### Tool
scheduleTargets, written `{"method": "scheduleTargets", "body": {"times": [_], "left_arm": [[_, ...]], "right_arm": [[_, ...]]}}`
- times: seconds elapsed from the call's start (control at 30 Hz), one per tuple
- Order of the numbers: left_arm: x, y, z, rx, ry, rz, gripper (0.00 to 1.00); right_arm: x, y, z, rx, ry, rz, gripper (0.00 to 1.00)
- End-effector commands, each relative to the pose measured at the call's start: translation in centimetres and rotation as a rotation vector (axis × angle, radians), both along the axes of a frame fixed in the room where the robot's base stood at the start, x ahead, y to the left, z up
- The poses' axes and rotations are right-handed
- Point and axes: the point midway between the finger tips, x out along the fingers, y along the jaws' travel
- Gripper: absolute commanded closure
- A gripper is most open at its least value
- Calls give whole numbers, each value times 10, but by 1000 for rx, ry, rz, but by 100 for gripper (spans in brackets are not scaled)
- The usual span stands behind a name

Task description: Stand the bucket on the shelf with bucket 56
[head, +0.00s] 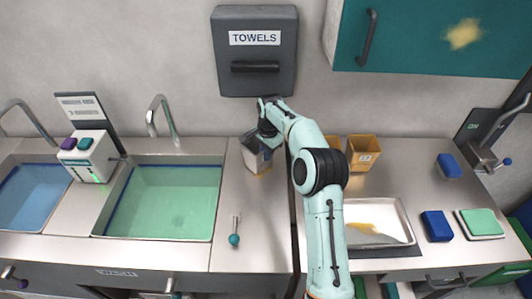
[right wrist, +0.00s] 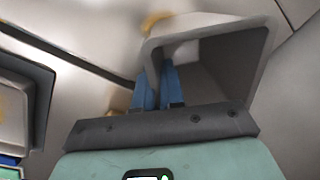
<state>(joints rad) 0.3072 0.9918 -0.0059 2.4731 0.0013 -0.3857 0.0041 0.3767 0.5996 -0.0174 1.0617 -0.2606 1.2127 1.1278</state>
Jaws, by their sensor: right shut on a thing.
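A grey bucket (head: 257,158) is at the back of the steel counter, right of the green-water sink. My right gripper (head: 266,136) is above it, partly hidden by its own arm. In the right wrist view, the blue fingers of the gripper (right wrist: 158,88) are shut on one wall of the grey bucket (right wrist: 215,65), whose open inside shows. I cannot tell whether its base touches the counter. An ochre bucket (head: 363,153) with a small label stands at the back right; I cannot read its number surely. Another ochre bucket (head: 333,142) is half hidden behind my arm. No left gripper shows.
A towel dispenser (head: 255,52) hangs on the wall above. A teal cabinet (head: 435,40) overhangs the right side. A tray (head: 375,222), a blue block (head: 436,226) and a green sponge (head: 481,222) lie on the right counter. A teal-knobbed lever (head: 235,238) stands at front.

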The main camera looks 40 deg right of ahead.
Motion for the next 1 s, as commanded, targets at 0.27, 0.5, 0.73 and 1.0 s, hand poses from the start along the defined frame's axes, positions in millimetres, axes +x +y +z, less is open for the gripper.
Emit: {"method": "scheduleTargets", "body": {"times": [0.27,0.5,0.73,1.0], "left_arm": [[0,0,0,0,0,0,57],[0,0,0,0,0,0,57],[0,0,0,0,0,0,57],[0,0,0,0,0,0,57]], "right_arm": [[0,0,-2,0,0,1,75],[0,0,-2,0,0,1,66],[0,0,10,-2,-3,1,66],[-4,0,66,-1,-6,0,66]]}}
